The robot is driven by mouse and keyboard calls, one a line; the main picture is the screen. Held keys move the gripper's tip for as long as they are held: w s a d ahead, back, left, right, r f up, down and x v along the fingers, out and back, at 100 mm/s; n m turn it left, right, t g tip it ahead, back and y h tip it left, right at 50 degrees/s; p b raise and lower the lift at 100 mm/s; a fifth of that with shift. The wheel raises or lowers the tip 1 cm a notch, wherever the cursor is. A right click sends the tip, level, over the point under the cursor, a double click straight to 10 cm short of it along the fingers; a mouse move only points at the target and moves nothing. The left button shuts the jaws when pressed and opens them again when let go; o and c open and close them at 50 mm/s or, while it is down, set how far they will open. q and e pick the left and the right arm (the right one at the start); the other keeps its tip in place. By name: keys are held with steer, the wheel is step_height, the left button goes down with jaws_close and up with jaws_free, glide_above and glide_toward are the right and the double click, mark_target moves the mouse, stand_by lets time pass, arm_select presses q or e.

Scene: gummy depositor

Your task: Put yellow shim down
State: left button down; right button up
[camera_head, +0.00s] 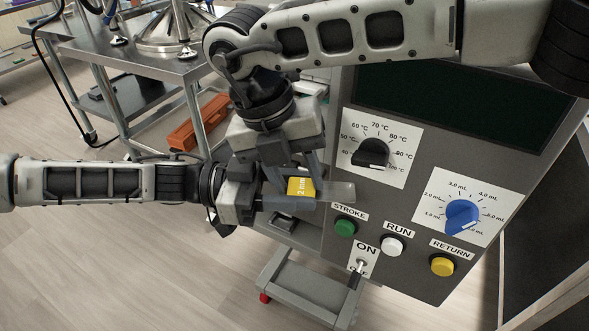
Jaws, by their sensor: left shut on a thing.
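The yellow shim (300,187), marked "2 mm", is in the middle of the head view, in front of the machine's left edge. My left gripper (322,194) reaches in from the left and is shut on the shim; its fingers cover the shim's lower part. My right gripper (296,178) comes down from above, with its fingers close around the shim's upper part. Whether those fingers touch the shim is hard to see.
The depositor's control panel (420,190) stands close on the right, with dials, buttons and a toggle switch (361,266). Open floor lies at lower left.

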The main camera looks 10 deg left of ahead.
steer(key=c, duration=0.4)
arm_select(q)
steer(key=c, duration=0.9)
jaws_free()
steer(key=shift+o, duration=0.2)
